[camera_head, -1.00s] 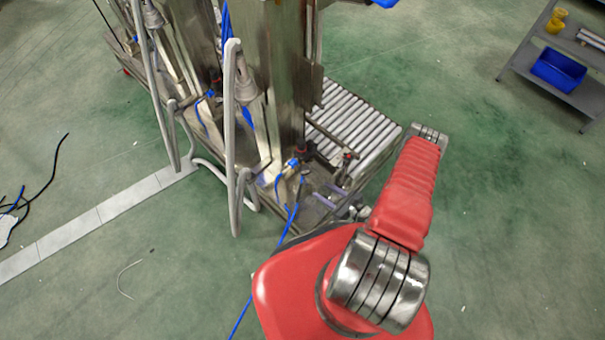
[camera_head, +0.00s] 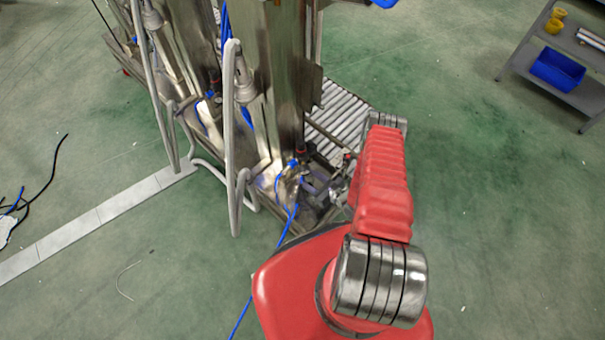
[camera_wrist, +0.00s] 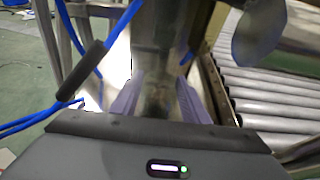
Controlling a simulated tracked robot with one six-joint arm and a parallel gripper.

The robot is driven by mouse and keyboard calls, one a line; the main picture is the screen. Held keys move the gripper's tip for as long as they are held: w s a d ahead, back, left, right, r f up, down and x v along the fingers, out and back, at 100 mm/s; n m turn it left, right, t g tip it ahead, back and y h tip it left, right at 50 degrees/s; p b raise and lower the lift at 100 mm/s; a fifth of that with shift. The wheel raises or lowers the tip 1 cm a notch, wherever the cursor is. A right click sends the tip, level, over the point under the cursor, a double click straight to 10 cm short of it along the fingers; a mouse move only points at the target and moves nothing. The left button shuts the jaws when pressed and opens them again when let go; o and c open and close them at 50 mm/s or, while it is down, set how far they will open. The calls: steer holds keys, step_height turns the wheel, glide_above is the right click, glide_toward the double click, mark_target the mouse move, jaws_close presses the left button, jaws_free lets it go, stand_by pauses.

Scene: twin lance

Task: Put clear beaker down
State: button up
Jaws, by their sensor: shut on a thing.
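My gripper (camera_wrist: 157,100) shows in the wrist view with its two lavender fingers on either side of a clear beaker (camera_wrist: 155,82). It is shut on the beaker. The beaker is see-through and blends with the metal behind it, so its rim and base are hard to make out. In the head view the gripper (camera_head: 317,188) is small, at the foot of the steel machine, and partly hidden among its fittings. I cannot make out the beaker there, nor tell whether it touches a surface.
A tall steel filling machine (camera_head: 280,80) with hoses and blue tubes stands close to the gripper. A roller conveyor (camera_head: 340,115) lies behind it. A grey shelf (camera_head: 580,90) with a blue bin (camera_head: 558,70) stands at upper right. The green floor at right is open.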

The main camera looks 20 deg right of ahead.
steer(key=w, duration=0.1)
steer(key=w+a, duration=0.1)
steer(key=w, duration=0.1)
steer(key=shift+w+a, duration=0.1)
steer(key=shift+a, duration=0.1)
steer(key=shift+w+a+f, duration=0.15)
steer(key=shift+w+f, duration=0.1)
steer(key=shift+w, duration=0.05)
steer(key=shift+f, duration=0.5)
steer(key=o, duration=1.1)
steer(key=shift+f, duration=0.1)
steer(key=shift+o, duration=0.2)
